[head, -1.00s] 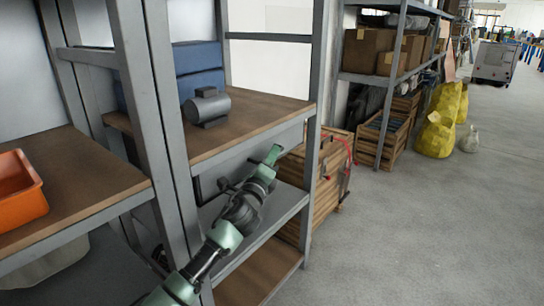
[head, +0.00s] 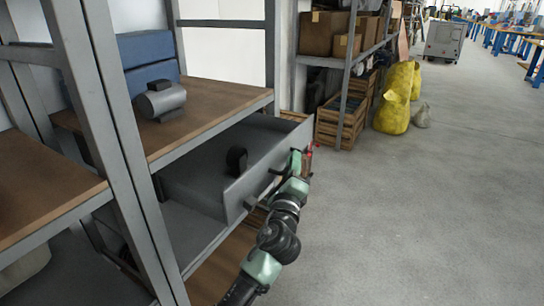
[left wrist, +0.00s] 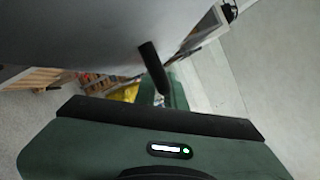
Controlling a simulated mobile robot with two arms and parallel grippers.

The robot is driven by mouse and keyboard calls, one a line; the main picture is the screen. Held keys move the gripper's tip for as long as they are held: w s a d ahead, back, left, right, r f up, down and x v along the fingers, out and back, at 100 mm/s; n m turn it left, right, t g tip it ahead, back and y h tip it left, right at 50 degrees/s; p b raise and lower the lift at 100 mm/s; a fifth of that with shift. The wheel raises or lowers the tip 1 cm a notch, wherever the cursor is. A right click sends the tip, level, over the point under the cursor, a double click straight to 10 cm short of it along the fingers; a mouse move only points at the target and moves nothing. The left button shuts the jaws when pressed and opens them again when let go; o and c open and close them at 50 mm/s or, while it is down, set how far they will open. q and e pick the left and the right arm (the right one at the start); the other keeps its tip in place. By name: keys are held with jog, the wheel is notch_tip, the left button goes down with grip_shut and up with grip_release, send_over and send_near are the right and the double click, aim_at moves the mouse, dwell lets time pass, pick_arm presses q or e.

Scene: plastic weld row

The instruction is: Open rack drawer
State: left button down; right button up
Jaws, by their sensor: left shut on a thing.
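The grey rack drawer (head: 262,172) is pulled out from under the wooden shelf and stands well open. Its inside shows, with a small black round thing (head: 236,159) in it. My left gripper (head: 291,164) is at the drawer's front face, shut on the dark handle (head: 274,171); the arm partly hides the grip. In the left wrist view the drawer front (left wrist: 85,35) fills the upper left, and the dark handle (left wrist: 153,66) stands out from it. The fingertips are hard to make out there. My right gripper is in neither view.
A grey motor (head: 162,101) and blue boxes (head: 147,62) sit on the shelf (head: 205,108) above the drawer. Rack posts (head: 122,125) stand at left. Wooden crates (head: 341,122) and yellow bags (head: 391,112) are farther back. The floor (head: 430,210) at right is clear.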

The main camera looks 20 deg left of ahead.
pick_arm(q)
jog(key=shift+s+d+f, duration=0.1)
jog(key=shift+d, duration=1.7)
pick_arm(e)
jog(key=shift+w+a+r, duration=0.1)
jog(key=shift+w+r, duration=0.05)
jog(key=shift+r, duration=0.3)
pick_arm(q)
jog(key=c, duration=1.8)
grip_release()
jog(key=shift+o, duration=0.2)
jog(key=v, duration=0.8)
jog(key=shift+p, duration=0.35)
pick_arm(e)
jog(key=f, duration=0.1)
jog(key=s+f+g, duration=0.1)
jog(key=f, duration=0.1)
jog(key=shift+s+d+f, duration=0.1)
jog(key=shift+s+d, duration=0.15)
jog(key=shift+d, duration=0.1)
pick_arm(q)
jog(key=shift+a, duration=0.1)
